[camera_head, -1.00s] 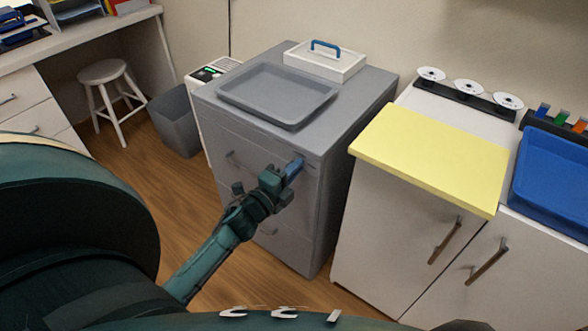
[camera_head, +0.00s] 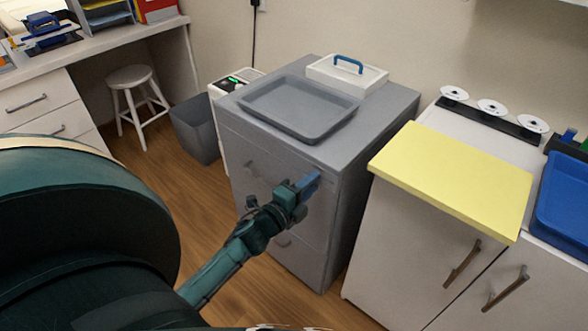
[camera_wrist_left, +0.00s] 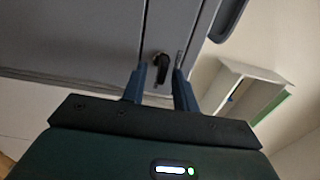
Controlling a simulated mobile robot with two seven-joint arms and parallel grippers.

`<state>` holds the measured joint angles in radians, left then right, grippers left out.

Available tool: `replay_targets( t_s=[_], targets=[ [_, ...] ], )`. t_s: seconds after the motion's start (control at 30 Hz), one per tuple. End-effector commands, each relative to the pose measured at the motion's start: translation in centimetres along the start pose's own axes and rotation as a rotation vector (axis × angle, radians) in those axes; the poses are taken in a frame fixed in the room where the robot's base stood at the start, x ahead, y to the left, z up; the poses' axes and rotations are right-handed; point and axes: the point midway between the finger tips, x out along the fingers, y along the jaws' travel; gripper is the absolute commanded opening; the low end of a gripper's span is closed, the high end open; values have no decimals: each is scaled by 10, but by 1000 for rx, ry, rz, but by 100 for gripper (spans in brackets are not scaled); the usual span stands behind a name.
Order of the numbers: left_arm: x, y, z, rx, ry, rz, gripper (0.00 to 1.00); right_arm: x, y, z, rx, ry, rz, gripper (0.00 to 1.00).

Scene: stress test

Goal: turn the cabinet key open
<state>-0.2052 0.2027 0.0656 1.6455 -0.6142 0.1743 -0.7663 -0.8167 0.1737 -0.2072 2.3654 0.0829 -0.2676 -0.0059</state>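The grey cabinet (camera_head: 385,105) stands in the middle of the head view, its drawer front facing me. In the left wrist view the cabinet key (camera_wrist_left: 160,62) is a small black piece on the cabinet's grey front. My left gripper (camera_head: 309,184) is at the upper right of the cabinet front and hides the key there. In the left wrist view its two blue fingers (camera_wrist_left: 160,76) are apart, with the key seen in the gap near the tips. I cannot tell whether either finger touches it. My right gripper is in neither view.
A grey tray (camera_head: 300,128) and a white box with a blue handle (camera_head: 347,73) stand on the cabinet. A white counter with a yellow board (camera_head: 450,180) is on the right. A grey bin (camera_head: 196,130) and a white stool (camera_head: 130,76) are on the left.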

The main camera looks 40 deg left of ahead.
Motion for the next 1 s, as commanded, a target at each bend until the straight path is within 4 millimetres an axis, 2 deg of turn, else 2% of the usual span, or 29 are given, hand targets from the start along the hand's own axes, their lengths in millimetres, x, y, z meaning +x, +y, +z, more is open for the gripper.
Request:
replay_targets(
  t_s=[0.3,0.5,0.7,1.0],
  targets=[
    [-68,1,0,-2,-1,4,29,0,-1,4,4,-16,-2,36],
    [-105,0,0,0,-1,2,29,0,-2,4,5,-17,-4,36],
    [-121,0,0,0,0,0,29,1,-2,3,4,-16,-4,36],
    [-122,-1,0,0,0,-1,29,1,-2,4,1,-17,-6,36]
  ],
)
